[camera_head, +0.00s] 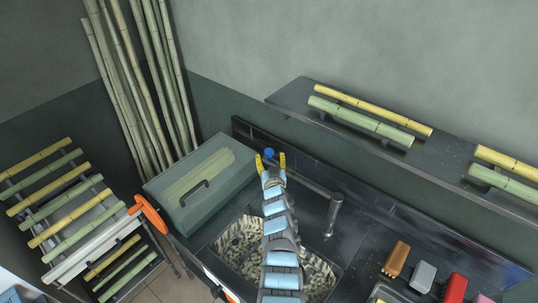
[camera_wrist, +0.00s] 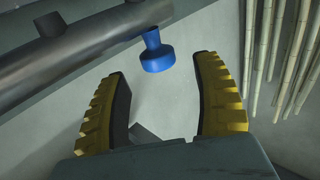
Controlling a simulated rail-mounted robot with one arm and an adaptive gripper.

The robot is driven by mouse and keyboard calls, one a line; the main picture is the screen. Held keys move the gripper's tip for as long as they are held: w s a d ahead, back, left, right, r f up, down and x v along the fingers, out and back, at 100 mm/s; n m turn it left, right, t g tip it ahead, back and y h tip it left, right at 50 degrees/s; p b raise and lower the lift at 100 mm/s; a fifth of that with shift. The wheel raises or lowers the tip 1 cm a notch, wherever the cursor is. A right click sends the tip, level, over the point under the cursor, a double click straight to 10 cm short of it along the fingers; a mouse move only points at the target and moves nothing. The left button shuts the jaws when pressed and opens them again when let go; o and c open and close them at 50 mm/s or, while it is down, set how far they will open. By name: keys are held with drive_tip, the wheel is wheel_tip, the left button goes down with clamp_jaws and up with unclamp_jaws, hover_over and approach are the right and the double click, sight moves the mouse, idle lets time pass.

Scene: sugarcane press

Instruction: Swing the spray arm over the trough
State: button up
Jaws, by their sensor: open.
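The spray arm (camera_head: 310,184) is a grey metal pipe reaching left from the top of an upright post (camera_head: 333,214) along the back of the counter. A blue nozzle (camera_head: 269,152) is at its left end. The trough (camera_head: 235,240) is set in the counter in front and holds pale chopped pieces; my arm hides part of it. My gripper (camera_head: 271,161) has yellow fingers and is open at the nozzle end. In the wrist view the pipe (camera_wrist: 80,55) crosses the upper left, and the nozzle (camera_wrist: 156,52) shows near the gap between the fingertips (camera_wrist: 165,65), with no clear contact.
A green lidded box (camera_head: 200,185) with a dark handle stands left of the trough. A wall shelf (camera_head: 290,97) with cane pieces is behind. Brushes and blocks, including a red one (camera_head: 455,288), lie at the front right. A cane rack (camera_head: 75,215) stands at left.

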sight(270, 151)
drive_tip(key=shift+w+a+f+b, duration=0.1)
drive_tip(key=shift+w+b, duration=0.5)
drive_tip(key=shift+b, duration=0.1)
drive_tip(key=shift+w+a+f+b, duration=0.1)
drive_tip(key=shift+w+b, duration=0.5)
drive_tip(key=shift+b, duration=0.05)
drive_tip(key=shift+w+r+b, duration=0.1)
drive_tip(key=shift+w+b, duration=0.6)
drive_tip(key=shift+b, duration=0.15)
drive_tip(key=shift+r, duration=0.1)
clamp_jaws()
drive_tip(key=shift+s+d+r+p, duration=0.1)
drive_tip(key=shift+p, duration=0.35)
